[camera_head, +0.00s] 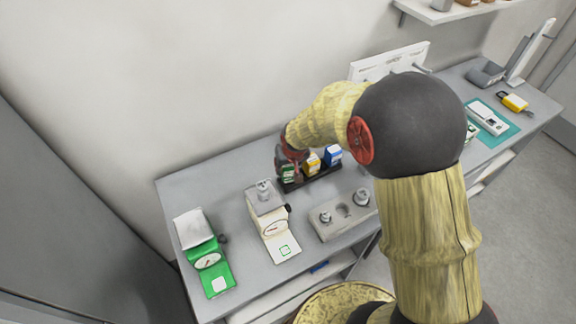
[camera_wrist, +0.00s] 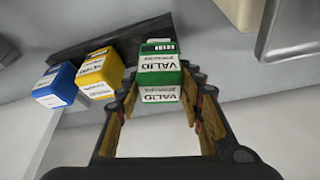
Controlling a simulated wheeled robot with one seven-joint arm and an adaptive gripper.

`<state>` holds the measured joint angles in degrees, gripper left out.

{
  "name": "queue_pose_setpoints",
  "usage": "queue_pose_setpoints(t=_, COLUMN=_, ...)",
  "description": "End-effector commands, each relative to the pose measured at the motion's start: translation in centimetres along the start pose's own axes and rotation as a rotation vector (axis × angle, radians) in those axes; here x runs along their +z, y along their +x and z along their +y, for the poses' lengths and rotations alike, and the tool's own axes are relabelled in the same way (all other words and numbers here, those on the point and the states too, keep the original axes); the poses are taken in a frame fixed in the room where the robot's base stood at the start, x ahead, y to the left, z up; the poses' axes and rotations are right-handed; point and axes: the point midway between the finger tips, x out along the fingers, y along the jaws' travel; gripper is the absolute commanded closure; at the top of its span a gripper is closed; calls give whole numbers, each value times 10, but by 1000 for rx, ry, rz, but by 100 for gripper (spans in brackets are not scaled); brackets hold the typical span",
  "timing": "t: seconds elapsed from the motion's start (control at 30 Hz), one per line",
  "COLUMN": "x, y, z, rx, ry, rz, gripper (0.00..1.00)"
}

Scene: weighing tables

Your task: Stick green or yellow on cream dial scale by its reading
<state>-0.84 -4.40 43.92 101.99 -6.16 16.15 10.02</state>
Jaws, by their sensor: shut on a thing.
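The cream dial scale (camera_head: 272,232) stands mid-table with a grey weight (camera_head: 263,187) on its pan. Its dial faces front; the reading is too small to tell. A green-outlined square (camera_head: 285,250) marks its cream base. My gripper (camera_head: 288,168) is over the left end of a dark rack. In the wrist view my gripper (camera_wrist: 162,88) is shut on a green block (camera_wrist: 160,62) with white "VALID" labels. The yellow block (camera_wrist: 100,70) stands beside it, and it also shows in the head view (camera_head: 312,164). I cannot tell whether the green block still touches the rack.
A blue block (camera_head: 333,155) is at the right end of the dark rack (camera_head: 318,178). A green dial scale (camera_head: 208,262) stands left of the cream one. A grey weight holder (camera_head: 335,226) stands to the right. My arm hides part of the table's right side.

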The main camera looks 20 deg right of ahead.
Motion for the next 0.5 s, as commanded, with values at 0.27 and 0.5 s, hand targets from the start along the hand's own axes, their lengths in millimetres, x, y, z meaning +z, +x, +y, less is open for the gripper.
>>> queue_pose_setpoints(t=0.27, x=2, y=6, z=0, rx=0, ry=0, rz=1, gripper=83)
queue_pose_setpoints(t=0.5, x=5, y=12, z=0, rx=0, ry=0, rz=0, gripper=83)
